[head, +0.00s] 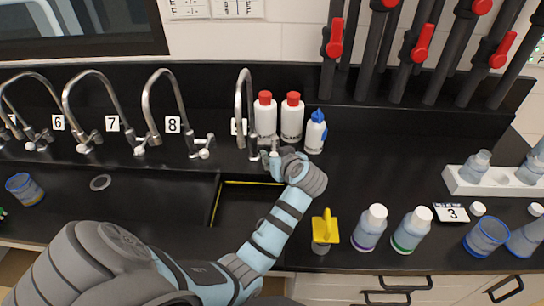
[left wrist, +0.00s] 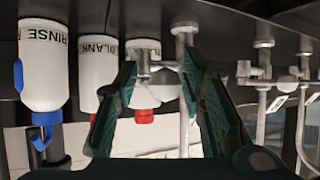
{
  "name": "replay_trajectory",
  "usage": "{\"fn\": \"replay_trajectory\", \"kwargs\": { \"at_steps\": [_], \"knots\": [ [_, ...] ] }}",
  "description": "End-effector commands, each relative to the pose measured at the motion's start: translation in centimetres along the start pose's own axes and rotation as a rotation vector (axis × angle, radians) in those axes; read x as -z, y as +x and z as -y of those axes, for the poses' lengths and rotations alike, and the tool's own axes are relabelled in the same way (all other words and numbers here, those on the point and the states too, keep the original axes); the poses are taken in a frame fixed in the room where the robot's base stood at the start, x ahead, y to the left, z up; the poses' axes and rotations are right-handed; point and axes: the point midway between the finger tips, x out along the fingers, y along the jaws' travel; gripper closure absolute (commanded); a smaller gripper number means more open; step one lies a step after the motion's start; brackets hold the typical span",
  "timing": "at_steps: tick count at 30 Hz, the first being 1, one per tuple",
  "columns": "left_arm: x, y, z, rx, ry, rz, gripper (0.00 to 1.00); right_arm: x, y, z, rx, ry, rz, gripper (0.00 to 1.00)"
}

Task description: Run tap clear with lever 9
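The tap nearest the bottles (head: 245,100), right of tap 8, is a silver gooseneck with a small side lever; its number card (head: 238,127) is mostly hidden, so I cannot read it. My left gripper (head: 270,154) is at the base of this tap, on its right side. In the left wrist view, which looks upside down, the two dark green fingers (left wrist: 160,66) are apart. The tap's lever (left wrist: 158,65) shows between them, beside the upright pipe (left wrist: 184,105). I cannot tell whether either finger touches it. No water is visible at the spout. My right gripper is not seen.
Two red-capped bottles (head: 291,118) and a blue-topped rinse bottle (head: 315,132) stand close right of the tap. Tap 8 (head: 170,110) is to its left. A sink opening (head: 245,205) lies below. A yellow-handled item (head: 325,230) and bottles (head: 370,228) stand on the front counter.

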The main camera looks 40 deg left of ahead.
Motion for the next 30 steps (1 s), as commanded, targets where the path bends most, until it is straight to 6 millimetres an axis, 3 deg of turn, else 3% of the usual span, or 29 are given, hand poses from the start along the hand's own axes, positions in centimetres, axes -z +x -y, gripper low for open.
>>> {"fn": "replay_trajectory", "kwargs": {
  "at_steps": [10,30],
  "knots": [
    [0.0,0.0,-0.5,0.000,-0.001,0.000,0.63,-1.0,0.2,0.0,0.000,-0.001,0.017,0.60],
    [-0.1,0.2,-6.5,0.001,-0.003,0.000,0.63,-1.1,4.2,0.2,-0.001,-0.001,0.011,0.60]
  ]
}}
